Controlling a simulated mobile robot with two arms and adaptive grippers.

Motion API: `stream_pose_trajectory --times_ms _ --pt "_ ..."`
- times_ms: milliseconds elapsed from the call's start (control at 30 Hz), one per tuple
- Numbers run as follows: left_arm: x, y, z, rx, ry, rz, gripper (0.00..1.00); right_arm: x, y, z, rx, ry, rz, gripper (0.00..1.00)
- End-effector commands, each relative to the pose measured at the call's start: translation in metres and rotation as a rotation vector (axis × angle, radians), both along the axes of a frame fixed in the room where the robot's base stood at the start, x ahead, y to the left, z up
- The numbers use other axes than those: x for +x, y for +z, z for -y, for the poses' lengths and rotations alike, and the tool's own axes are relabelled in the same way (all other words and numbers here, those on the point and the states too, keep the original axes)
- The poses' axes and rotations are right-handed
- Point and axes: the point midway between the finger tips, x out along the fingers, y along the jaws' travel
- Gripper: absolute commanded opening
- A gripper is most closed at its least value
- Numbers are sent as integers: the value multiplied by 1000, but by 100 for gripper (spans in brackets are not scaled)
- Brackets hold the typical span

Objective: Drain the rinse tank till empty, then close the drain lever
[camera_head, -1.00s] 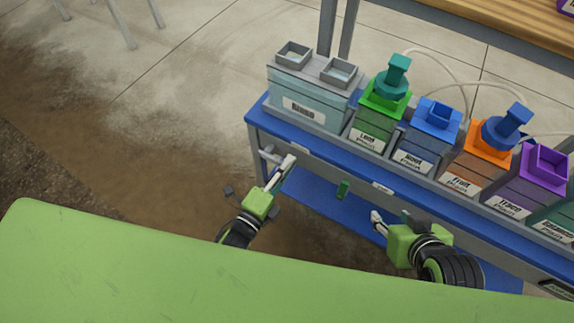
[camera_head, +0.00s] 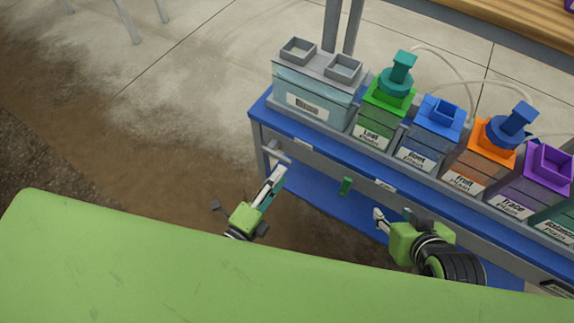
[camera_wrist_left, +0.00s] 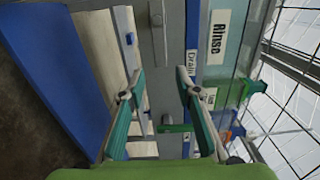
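The rinse tank (camera_head: 318,103) is a pale blue, see-through box with a grey lid at the left end of the blue bench. Its liquid level is hard to make out. A pale grey bar (camera_head: 276,152), perhaps the drain lever, sticks out below the bench's left end. A "Drain" label (camera_wrist_left: 190,64) shows in the left wrist view, beside the "Rinse" label. My left gripper (camera_head: 278,174) is just below that bar, apart from it. In the left wrist view its teal fingers (camera_wrist_left: 161,74) are spread and empty. My right gripper (camera_head: 381,220) hangs by the front rail; its opening is unclear.
Green, blue, orange and purple fertilizer containers (camera_head: 425,140) stand in a row right of the tank. A small green lever (camera_head: 345,186) hangs on the front rail (camera_head: 400,190). A lower blue shelf (camera_head: 318,205) lies beneath. Open floor (camera_head: 170,130) is left of the bench.

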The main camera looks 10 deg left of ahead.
Motion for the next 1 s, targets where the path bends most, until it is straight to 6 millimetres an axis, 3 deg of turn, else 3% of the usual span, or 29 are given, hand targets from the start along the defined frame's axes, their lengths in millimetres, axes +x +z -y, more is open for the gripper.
stream_pose_trajectory --times_ms 100,333,1000 --pt "-25 -1 -9 2 -1 -2 31 0 0 0 0 0 0 40" --pt "-51 0 -18 2 -1 0 31 0 0 0 0 0 0 40" --pt "-55 0 -20 1 -1 0 31 0 0 0 0 0 -1 40"
